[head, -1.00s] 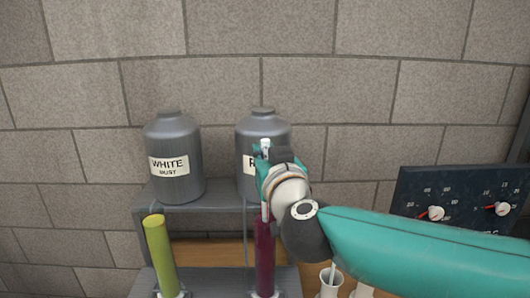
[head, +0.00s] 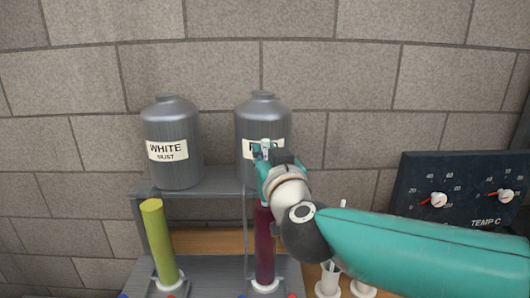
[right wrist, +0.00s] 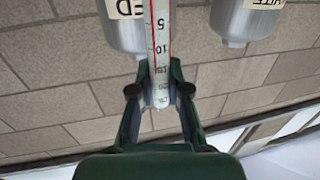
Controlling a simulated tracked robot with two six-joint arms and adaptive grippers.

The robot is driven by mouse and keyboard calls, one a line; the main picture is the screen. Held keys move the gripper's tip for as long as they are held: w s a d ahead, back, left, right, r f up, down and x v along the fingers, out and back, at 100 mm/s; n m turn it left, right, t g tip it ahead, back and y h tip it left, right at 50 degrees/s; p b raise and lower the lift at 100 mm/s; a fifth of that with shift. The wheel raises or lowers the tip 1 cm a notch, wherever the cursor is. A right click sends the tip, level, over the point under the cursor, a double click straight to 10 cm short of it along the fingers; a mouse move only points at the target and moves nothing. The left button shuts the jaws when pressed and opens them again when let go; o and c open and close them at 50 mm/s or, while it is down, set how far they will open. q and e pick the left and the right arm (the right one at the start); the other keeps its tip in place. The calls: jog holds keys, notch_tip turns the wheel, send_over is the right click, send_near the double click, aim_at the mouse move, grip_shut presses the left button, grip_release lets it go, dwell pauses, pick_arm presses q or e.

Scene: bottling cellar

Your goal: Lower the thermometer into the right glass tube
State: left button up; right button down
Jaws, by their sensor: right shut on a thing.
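The right glass tube (head: 264,245) stands upright, filled with dark red liquid, below my right gripper (head: 265,156). The gripper is shut on the thermometer (right wrist: 161,45), a pale rod with a red line and a number scale, seen between its fingers in the right wrist view. In the head view the thermometer's white top (head: 265,146) shows above the gripper. Its lower part is mostly hidden by the gripper, and whether its tip is inside the tube's mouth I cannot tell. My left gripper is not in view.
The left glass tube (head: 159,243) holds yellow-green liquid. Two grey jars, one labelled WHITE MUST (head: 174,140) and one partly hidden (head: 263,113), stand on a grey shelf (head: 215,187). White cups (head: 328,282) stand right of the tubes. A dial panel (head: 463,190) is farther right.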

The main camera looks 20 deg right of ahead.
jog(key=shift+f+b, duration=0.6)
jog(key=shift+f, duration=0.35)
jog(key=c, duration=1.1)
grip_release()
jog(key=shift+o, duration=0.2)
jog(key=s, duration=1.2)
jog(key=shift+a, duration=0.45)
